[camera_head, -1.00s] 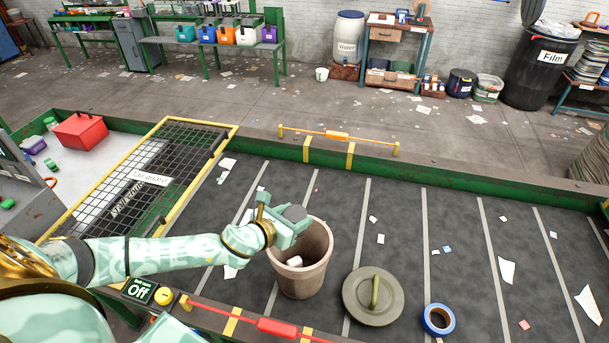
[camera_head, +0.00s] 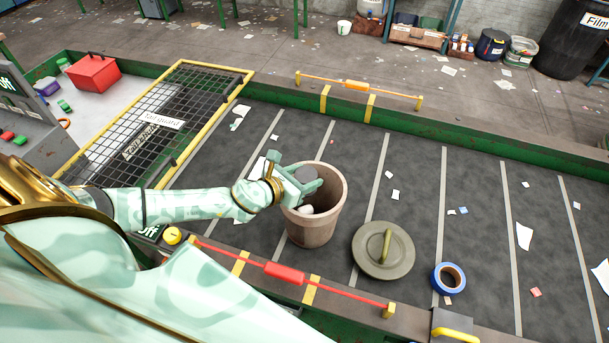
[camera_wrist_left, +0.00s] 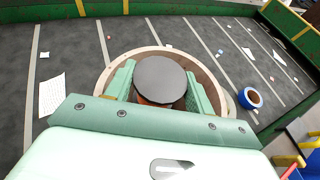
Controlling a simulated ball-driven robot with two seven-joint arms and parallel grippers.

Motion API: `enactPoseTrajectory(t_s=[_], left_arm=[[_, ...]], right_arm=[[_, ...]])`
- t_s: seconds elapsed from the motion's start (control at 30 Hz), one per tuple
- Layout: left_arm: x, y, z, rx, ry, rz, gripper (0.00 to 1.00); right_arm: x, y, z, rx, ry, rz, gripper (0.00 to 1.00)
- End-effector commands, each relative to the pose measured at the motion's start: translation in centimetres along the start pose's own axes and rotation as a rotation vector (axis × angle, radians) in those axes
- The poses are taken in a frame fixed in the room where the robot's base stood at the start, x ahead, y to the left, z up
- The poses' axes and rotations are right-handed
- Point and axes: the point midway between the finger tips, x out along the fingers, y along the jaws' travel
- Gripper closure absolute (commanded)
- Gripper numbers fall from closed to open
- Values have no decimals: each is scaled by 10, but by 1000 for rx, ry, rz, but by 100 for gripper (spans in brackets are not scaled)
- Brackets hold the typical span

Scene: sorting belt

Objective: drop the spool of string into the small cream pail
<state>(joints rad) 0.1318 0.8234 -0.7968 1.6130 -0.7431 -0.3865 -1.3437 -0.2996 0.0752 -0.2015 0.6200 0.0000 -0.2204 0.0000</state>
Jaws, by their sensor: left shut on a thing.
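The small cream pail (camera_head: 318,225) looks beige-pink and stands upright and open on the dark belt. My left gripper (camera_head: 305,185) is above the pail's mouth, toward its left rim. A small white thing (camera_head: 305,209) shows inside the pail. My right gripper is not in view.
An olive lid (camera_head: 366,251) with a handle lies right of the pail, and a blue tape roll (camera_head: 439,280) beyond it. A red-handled bar (camera_head: 285,273) runs along the near belt edge. A yellow-framed mesh guard (camera_head: 212,66) is at left. Paper scraps dot the belt.

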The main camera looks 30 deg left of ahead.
Motion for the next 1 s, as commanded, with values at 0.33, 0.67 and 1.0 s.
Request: enactPoseTrajectory(t_s=[0.33, 0.67, 1.0], left_arm=[[0, 0, 2, 0, -1, 0, 21], [-20, 0, 0, 2, 3, 0, 21], [-111, 0, -2, 3, 6, -3, 21]], right_arm=[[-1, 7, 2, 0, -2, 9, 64], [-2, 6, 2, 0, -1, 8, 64], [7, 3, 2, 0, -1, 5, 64]])
